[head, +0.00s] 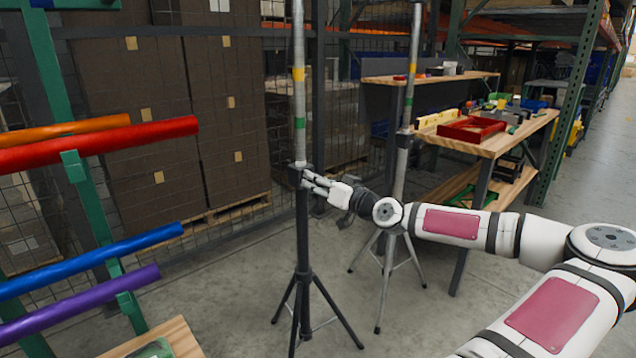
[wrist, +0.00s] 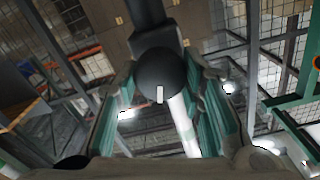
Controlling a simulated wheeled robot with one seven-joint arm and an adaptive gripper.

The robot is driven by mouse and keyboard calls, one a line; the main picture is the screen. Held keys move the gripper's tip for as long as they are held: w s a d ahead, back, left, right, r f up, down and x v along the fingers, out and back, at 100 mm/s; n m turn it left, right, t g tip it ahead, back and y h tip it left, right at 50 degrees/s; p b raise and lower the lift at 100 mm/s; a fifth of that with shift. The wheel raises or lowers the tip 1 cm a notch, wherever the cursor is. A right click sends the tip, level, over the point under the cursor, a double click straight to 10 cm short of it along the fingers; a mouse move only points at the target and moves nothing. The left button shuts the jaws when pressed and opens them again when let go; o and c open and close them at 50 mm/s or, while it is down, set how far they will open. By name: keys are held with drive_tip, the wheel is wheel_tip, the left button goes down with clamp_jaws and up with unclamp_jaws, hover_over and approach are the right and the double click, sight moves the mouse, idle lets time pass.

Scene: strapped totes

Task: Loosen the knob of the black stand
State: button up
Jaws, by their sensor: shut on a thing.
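The black stand (head: 303,235) is upright on a tripod base in the middle of the head view, with a grey pole (head: 299,120) rising from it that carries yellow and green bands. Its dark collar sits where the pole meets the black tube. My gripper (head: 312,182) reaches in from the right at the collar. In the wrist view the round black knob (wrist: 160,75), with a white mark on it, sits between the two teal-padded fingers of my gripper (wrist: 162,95), which is shut on it. In the head view my fingers hide the knob.
A second, grey stand (head: 400,180) is upright just behind my wrist. A workbench (head: 490,145) with a red tray (head: 478,129) is behind on the right. A green rack with coloured tubes (head: 100,145) is at the left. Open floor lies at the front.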

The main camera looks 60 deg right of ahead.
drive_tip(key=shift+f, duration=0.15)
drive_tip(key=o, duration=1.2)
drive_tip(key=shift+s, duration=0.1)
drive_tip(key=v, duration=1.1)
drive_tip(key=shift+s+a, duration=0.2)
drive_tip(key=shift+s, duration=0.2)
